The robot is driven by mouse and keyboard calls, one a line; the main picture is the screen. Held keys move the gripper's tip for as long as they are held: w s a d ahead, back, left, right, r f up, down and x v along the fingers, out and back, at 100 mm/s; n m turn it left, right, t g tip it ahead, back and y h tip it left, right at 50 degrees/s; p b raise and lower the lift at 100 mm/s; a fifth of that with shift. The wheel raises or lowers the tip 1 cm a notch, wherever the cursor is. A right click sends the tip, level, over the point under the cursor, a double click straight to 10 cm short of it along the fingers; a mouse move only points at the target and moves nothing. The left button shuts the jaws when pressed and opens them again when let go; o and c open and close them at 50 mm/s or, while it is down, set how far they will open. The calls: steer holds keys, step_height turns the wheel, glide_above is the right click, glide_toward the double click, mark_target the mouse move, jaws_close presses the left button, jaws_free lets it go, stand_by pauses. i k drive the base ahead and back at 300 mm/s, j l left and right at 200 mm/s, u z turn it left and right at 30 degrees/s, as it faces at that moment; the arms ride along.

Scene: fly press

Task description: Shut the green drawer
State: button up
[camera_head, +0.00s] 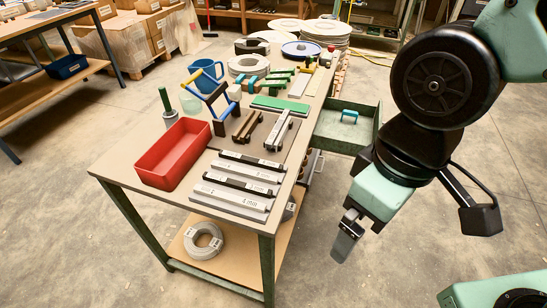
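The green drawer (333,143) sticks out from the right side of the workbench, open, its inside showing from above. A small light-blue handle-shaped piece (349,116) shows within the drawer's outline; I cannot tell whether it is fixed to it. My gripper (346,240) hangs in free air right of the bench, nearer the camera than the drawer and apart from it. Its grey fingertips point down and overlap in this view, so the gap between them cannot be judged. My arm covers the area just right of the drawer.
The workbench (130,178) carries a red tray (172,153), grey bars (236,189), a blue mug (206,73) and several tools. A cable coil (203,241) lies on its lower shelf. The concrete floor (330,280) right of the bench is clear.

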mark_target(344, 138)
steer(key=l+u, duration=0.1)
steer(key=l, duration=0.55)
steer(key=k+l, duration=0.1)
steer(key=l, duration=0.55)
steer(key=k+l+u, duration=0.15)
steer(key=l, duration=0.55)
steer(key=i+l+u, duration=0.6)
steer(key=l+u, duration=0.15)
steer(key=l, duration=0.1)
